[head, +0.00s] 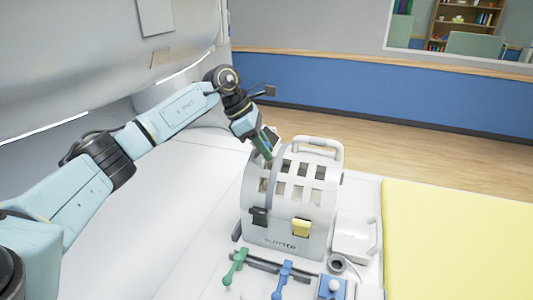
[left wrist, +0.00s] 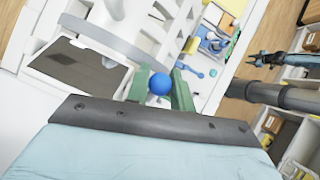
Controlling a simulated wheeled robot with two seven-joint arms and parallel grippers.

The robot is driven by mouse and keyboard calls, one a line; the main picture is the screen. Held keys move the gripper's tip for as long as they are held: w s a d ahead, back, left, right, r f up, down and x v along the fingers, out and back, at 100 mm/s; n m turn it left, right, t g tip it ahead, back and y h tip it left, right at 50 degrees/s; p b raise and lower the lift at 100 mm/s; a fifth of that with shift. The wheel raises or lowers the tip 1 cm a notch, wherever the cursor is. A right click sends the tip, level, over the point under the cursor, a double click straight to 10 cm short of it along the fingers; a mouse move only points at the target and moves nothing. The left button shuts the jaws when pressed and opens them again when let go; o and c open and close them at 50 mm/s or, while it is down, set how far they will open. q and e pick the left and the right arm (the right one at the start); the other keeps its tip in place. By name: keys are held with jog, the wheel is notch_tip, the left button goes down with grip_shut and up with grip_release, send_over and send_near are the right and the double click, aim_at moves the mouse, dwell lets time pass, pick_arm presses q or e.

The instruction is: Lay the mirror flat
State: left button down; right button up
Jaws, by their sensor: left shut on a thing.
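The mirror (left wrist: 78,65) is a dark panel in a white frame, left of the gripper in the left wrist view. In the head view its dark face (head: 272,137) shows beside the gripper, tilted, at the top of the white slotted head coil (head: 310,172). My left gripper (head: 266,150) has green fingers, seen close up in the left wrist view (left wrist: 160,88). They are shut on a blue ball (left wrist: 160,83) beside the mirror's frame. How the ball joins the mirror is hidden.
The coil carries a black clip (head: 259,216) and a yellow clip (head: 301,227). Green (head: 235,266) and blue (head: 284,277) levers stand in front. A white box (head: 353,236) sits right of the coil. A clear yellow surface (head: 455,245) lies farther right.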

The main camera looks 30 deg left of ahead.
pick_arm(q)
jog(key=h+b, duration=0.1)
jog(key=b, duration=0.1)
jog(key=a+t+h+b, duration=0.1)
jog(key=h+b, duration=0.1)
jog(key=a+h+b, duration=0.1)
jog(key=h+b, duration=0.1)
jog(key=b, duration=0.1)
jog(key=shift+s+r+t, duration=0.2)
jog(key=shift+s+t, duration=0.05)
jog(key=shift+t, duration=0.05)
jog(key=shift+s+a+r+h+b, duration=0.1)
jog(key=shift+a+r+h+b, duration=0.05)
jog(key=shift+h+b, duration=0.4)
jog(key=shift+a+r+h+b, duration=0.1)
jog(key=shift+a+h+b, duration=0.05)
jog(key=shift+h+b, duration=0.4)
jog(key=c, duration=1.3)
grip_release()
jog(key=shift+o, duration=0.2)
jog(key=v, duration=1.3)
jog(key=shift+s+a+b, duration=0.15)
jog(key=shift+s+b, duration=0.1)
jog(key=shift+b, duration=0.1)
